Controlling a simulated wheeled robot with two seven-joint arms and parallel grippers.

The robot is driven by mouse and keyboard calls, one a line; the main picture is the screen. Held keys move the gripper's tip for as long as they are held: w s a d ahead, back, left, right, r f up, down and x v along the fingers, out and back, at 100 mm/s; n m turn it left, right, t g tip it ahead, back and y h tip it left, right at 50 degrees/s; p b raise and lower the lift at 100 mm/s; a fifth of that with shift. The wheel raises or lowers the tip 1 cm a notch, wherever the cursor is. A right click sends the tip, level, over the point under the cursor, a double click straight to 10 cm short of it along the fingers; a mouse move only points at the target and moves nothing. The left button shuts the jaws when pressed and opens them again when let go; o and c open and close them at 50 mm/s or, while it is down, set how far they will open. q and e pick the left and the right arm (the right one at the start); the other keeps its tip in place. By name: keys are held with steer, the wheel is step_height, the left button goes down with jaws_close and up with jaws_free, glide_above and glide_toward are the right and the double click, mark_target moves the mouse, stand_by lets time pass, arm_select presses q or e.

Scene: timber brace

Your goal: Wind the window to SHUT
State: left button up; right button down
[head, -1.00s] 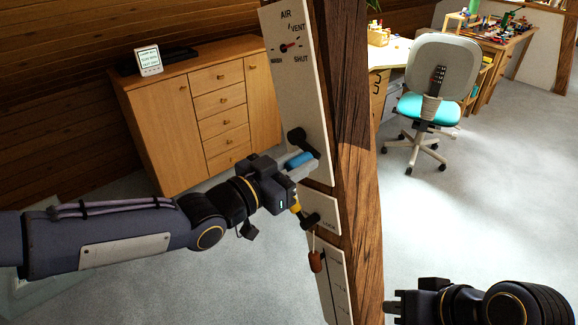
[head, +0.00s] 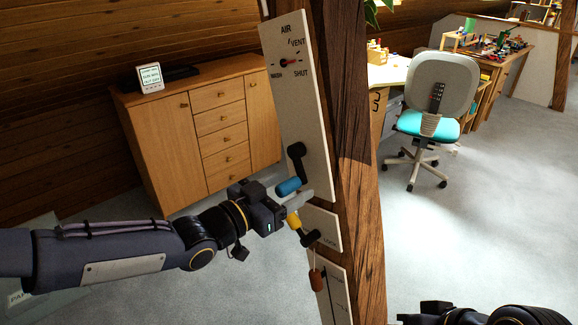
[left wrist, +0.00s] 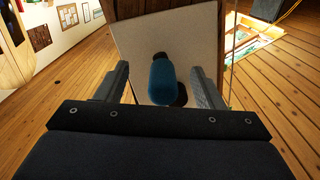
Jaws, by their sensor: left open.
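The upper crank has a blue handle (head: 288,186) and a black arm (head: 297,163) that hangs roughly straight down from its hub on the white panel (head: 306,115). The panel's dial (head: 287,62) is marked AIR, VENT and SHUT; I cannot read exactly where its red pointer aims. My left gripper (head: 293,198) is at the blue handle with its jaws open. In the left wrist view the blue handle (left wrist: 162,80) stands between the two spread fingers, with gaps on both sides. My right gripper (head: 404,318) is at the bottom right, its fingers hardly visible.
Just below is a second crank with a yellow handle (head: 293,219) on a panel marked LOCK. A red-brown pull (head: 316,280) hangs on a cord under it. The panels are on a timber post (head: 350,150). A cabinet (head: 200,130) stands behind left, an office chair (head: 436,120) right.

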arm_select(q)
steer(key=shift+p+v, duration=1.6)
steer(key=shift+v, duration=2.1)
steer(key=s+a+f+n+y, duration=0.1)
steer(key=a+f+n+y, duration=0.15)
steer(key=a+y, duration=0.45)
steer(key=s+a+f+n+y, duration=0.1)
steer(key=a+n+y, duration=0.3)
steer(key=a, duration=0.5)
steer(key=s+a+f+n+g, duration=0.1)
steer(key=s+f+n+g, duration=0.1)
steer(key=s, duration=0.7)
steer(key=s+a+f+n+g, duration=0.2)
steer(key=s+n+g, duration=0.1)
steer(key=s, duration=0.6)
steer(key=shift+s+n, duration=0.25)
steer(key=shift+n, duration=0.2)
